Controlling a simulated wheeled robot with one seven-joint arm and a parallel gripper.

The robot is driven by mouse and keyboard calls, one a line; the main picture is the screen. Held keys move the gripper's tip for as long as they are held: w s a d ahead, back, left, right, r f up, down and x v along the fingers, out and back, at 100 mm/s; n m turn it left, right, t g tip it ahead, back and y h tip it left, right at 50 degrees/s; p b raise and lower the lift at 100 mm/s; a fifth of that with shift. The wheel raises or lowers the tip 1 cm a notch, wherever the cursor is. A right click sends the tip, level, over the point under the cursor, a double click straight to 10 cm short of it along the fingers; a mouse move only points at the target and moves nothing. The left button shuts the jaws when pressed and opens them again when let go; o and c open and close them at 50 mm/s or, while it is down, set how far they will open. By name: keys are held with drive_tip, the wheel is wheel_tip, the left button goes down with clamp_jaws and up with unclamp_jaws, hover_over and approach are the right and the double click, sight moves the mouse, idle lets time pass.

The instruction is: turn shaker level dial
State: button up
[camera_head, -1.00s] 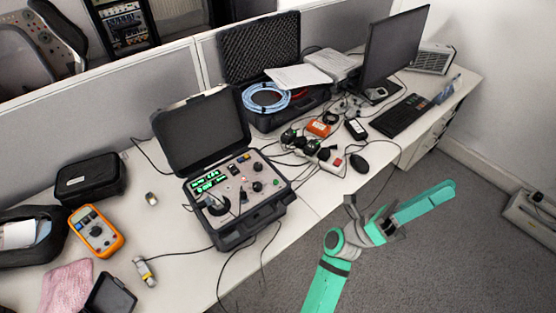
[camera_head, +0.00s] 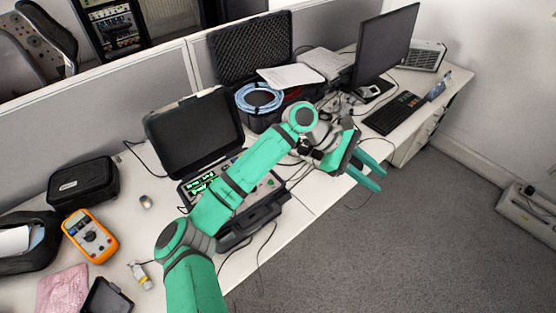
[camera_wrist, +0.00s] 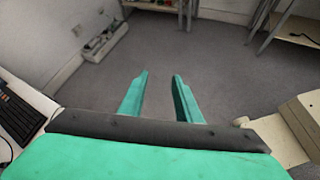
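The shaker unit (camera_head: 252,226) is an open black case on the desk, its lid (camera_head: 196,131) raised at the back. Green displays (camera_head: 201,183) show on its panel. My arm crosses in front of the case and hides most of the panel, and I cannot make out the level dial. My gripper (camera_head: 375,174) is to the right of the case, past the desk's front edge and above the floor. Its two green fingers are apart with nothing between them; the wrist view also shows the open fingers (camera_wrist: 160,90) pointing over carpet.
An orange multimeter (camera_head: 90,233) and a black pouch (camera_head: 82,183) are on the left of the desk. A monitor (camera_head: 385,45), a keyboard (camera_head: 394,113) and a foam-lined case (camera_head: 250,49) are to the right and back. The carpet (camera_head: 400,250) in front is clear.

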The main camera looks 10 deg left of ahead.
drive_tip(key=w+a+r+t+y, duration=0.15)
drive_tip(key=a+y, duration=0.25)
drive_tip(key=a, duration=0.8)
drive_tip(key=w+a+y, duration=0.2)
drive_tip(key=a+y, duration=0.1)
drive_tip(key=a, duration=0.9)
drive_tip(key=w+a+y, duration=0.2)
drive_tip(key=a+y, duration=0.2)
drive_tip(key=a, duration=0.7)
wheel_tip(320, 180, down, 10)
drive_tip(key=shift+w+a+f, duration=0.1)
drive_tip(key=shift+c, duration=0.4)
drive_tip(key=c, duration=0.7)
